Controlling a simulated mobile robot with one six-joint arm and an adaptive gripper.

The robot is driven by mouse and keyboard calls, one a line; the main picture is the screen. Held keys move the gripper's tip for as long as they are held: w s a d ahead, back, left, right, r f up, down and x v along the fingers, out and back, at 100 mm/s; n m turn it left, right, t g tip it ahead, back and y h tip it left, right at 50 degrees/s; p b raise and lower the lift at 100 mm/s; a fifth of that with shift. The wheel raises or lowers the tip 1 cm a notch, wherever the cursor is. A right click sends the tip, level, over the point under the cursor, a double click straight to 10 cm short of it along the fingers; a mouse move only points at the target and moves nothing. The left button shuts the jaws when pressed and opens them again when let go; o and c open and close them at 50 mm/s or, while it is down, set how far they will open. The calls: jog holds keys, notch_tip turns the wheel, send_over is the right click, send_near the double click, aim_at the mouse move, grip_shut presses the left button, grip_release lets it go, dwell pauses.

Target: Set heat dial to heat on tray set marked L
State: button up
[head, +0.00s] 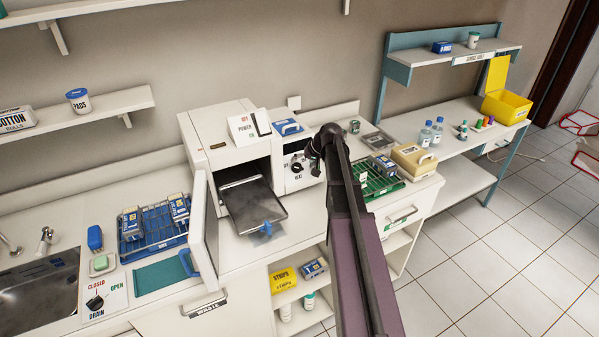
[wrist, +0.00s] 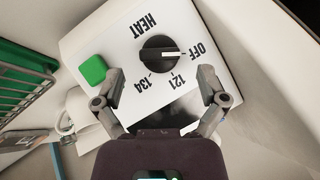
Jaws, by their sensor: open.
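The black heat dial (wrist: 160,55) is on a white panel marked HEAT, OFF, 121 and 134 in the wrist view. Its white pointer line points right, towards OFF. The dial also shows in the head view (head: 298,166), on the sterilizer's control panel (head: 301,176). My gripper (wrist: 162,76) is open and empty, its fingers on either side just below the dial in the wrist view, apart from it. It also shows in the head view (head: 317,160), beside the panel. I cannot make out an L mark on any tray set.
The sterilizer's door (head: 205,225) stands open, with an empty dark tray (head: 245,190) pulled out. A green button (wrist: 93,70) is left of the dial. A blue rack (head: 150,235) with packs stands left. A green rack (head: 380,187) stands right, close to my arm.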

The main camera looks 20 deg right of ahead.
aim_at(298, 168)
jog(key=shift+b+x, duration=0.85)
jog(key=shift+x, duration=0.45)
jog(key=c, duration=1.2)
